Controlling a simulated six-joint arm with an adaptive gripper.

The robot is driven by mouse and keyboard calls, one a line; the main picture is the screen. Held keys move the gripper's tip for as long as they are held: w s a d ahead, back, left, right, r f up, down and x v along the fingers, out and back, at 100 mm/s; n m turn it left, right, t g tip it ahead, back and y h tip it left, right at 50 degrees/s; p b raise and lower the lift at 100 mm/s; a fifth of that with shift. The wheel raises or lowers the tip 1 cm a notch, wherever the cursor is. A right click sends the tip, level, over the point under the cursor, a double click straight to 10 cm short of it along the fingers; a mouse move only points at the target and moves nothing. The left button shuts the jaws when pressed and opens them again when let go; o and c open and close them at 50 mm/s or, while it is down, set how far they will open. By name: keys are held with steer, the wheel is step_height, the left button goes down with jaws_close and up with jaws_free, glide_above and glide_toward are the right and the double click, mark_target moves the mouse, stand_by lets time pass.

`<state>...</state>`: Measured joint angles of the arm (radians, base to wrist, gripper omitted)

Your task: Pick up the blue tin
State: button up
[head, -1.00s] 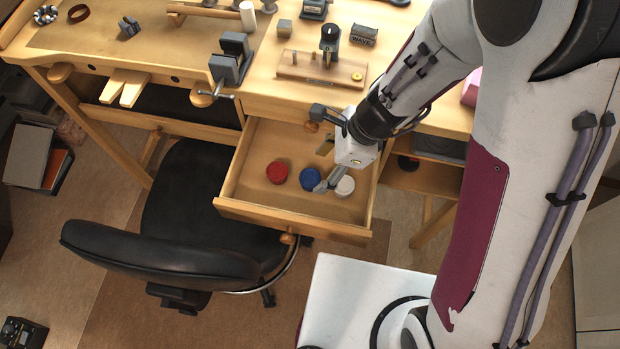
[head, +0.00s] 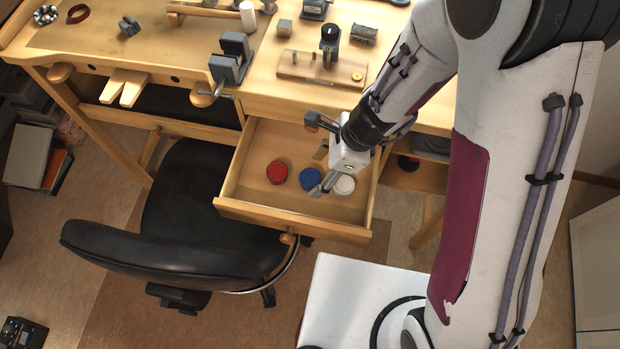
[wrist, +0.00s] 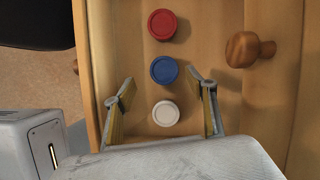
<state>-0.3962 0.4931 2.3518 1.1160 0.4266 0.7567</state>
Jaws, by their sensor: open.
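The blue tin (head: 310,178) lies flat in the open drawer (head: 238,180), between the red tin (head: 277,172) and the white tin (head: 345,185). In the wrist view the blue tin (wrist: 164,70) sits just beyond my fingertips, in the middle of the row. My gripper (wrist: 160,83) is open and empty, its two fingers spread on either side of the row, with the white tin (wrist: 166,113) between them lower in that view. In the head view my gripper (head: 322,190) is over the drawer, beside the blue tin and near the white tin.
A black chair (head: 180,240) stands in front of the bench. A vise (head: 232,62) and a wooden stand (head: 320,70) are on the bench top above the drawer.

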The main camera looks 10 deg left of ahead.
mark_target(310, 177)
stand_by(0.4)
steer(key=shift+w+x, duration=0.2)
steer(key=shift+x, duration=0.65)
steer(key=shift+w+x, duration=0.15)
steer(key=shift+x, duration=1.65)
steer(key=c, duration=1.2)
